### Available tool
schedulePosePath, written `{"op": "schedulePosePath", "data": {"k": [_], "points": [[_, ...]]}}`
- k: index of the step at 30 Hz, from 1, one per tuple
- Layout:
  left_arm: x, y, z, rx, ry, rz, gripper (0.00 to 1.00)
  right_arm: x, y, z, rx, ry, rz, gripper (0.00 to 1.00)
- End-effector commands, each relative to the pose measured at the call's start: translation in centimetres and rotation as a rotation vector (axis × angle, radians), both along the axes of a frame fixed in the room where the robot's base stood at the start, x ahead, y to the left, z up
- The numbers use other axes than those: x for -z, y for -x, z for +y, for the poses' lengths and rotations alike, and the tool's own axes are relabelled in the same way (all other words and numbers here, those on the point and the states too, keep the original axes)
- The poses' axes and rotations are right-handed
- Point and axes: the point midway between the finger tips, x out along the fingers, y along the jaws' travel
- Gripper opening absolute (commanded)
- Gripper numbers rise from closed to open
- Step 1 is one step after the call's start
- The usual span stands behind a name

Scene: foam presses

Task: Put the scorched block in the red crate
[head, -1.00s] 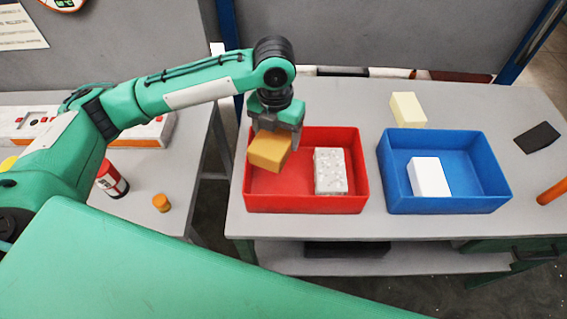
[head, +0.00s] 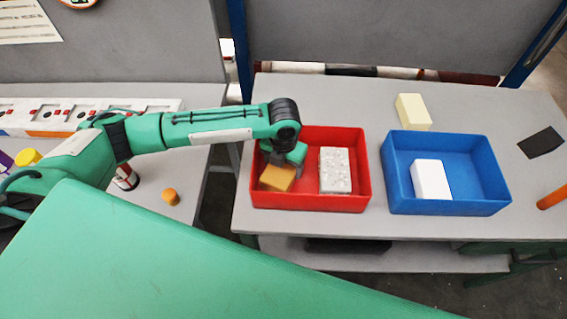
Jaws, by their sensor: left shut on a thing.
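The scorched block, orange-brown (head: 277,179), is low inside the left part of the red crate (head: 310,202). My left gripper (head: 284,160) is shut on it from above, and the wrist hides part of the grip. I cannot tell whether the block touches the crate floor. A pitted grey-white block (head: 335,169) lies in the right part of the same crate, apart from the scorched block. My right gripper is not in view.
A blue crate (head: 450,207) with a white block (head: 430,179) stands to the right. A cream block (head: 413,111) lies behind it on the table. A dark flat piece (head: 540,143) and an orange cylinder (head: 553,193) are at the right. A small orange cap (head: 170,196) is on the left table.

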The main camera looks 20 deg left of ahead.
Motion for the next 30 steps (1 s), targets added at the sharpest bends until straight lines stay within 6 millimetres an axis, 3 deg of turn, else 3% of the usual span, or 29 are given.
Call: {"op": "schedulePosePath", "data": {"k": [6, 7, 9, 10, 22, 30], "points": [[0.3, 0.0, 0.0, 0.0, 0.0, 0.001, 0.5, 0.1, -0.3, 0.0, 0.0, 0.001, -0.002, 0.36], [0.3, 0.0, 0.0, 0.0, 0.0, 0.001, 0.78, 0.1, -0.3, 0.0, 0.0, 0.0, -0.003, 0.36], [0.3, 0.0, 0.0, 0.0, 0.0, 0.001, 0.92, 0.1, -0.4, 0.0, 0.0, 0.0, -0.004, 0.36], [0.3, 0.0, 0.0, 0.0, 0.0, 0.001, 0.94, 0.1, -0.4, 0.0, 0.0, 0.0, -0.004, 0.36], [-0.7, 0.0, 0.0, 0.001, 0.0, -0.002, 0.94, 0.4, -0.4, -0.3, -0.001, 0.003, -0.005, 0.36], [-6.0, -0.1, 0.0, 0.002, 0.002, -0.005, 0.94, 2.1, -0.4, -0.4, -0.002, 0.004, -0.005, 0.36]]}}
